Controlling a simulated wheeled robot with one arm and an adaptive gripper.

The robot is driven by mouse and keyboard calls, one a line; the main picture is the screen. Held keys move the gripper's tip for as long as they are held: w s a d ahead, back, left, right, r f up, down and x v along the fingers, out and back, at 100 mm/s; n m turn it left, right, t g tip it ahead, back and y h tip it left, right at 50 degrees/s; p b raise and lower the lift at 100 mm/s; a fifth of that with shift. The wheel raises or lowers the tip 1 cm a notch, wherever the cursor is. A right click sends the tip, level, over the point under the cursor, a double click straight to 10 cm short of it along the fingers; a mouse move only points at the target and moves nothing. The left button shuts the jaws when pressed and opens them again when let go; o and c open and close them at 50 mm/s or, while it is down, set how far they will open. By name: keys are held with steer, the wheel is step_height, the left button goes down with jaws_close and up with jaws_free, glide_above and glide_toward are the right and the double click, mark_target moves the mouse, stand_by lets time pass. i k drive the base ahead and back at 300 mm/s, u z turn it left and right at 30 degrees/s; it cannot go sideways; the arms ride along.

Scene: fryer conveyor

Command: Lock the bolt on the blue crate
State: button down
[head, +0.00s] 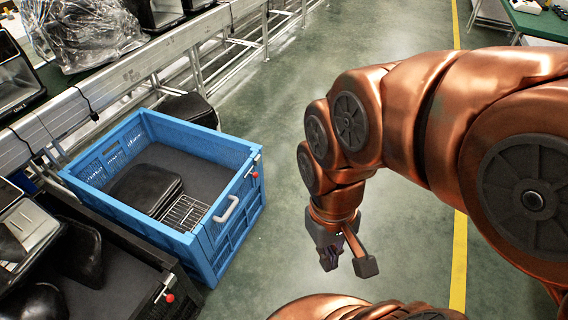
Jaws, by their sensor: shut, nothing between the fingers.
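The blue crate (236,232) stands on the floor left of centre, with its front panel facing right. A bolt with a red knob (254,174) sits near the panel's upper far corner. I cannot tell whether it is locked. A pale grey handle (227,210) is on the same panel. A black fryer-like item (146,188) and a wire basket (184,211) lie inside the crate. My gripper (330,262) is shut and empty, pointing down over the floor right of the crate, clear of bolt and handle.
A black crate (112,290) with a red-knobbed bolt (169,297) stands at lower left. A metal conveyor rail (150,62) runs behind the blue crate. Fryers and a plastic-wrapped item (85,30) are at upper left. Green floor (290,110) is open around my gripper.

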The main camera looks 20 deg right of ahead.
mark_target(254, 175)
steer(key=z, duration=0.05)
steer(key=k, duration=0.65)
steer(key=u, duration=0.4)
steer(key=i, duration=1.45)
steer(key=u, duration=0.05)
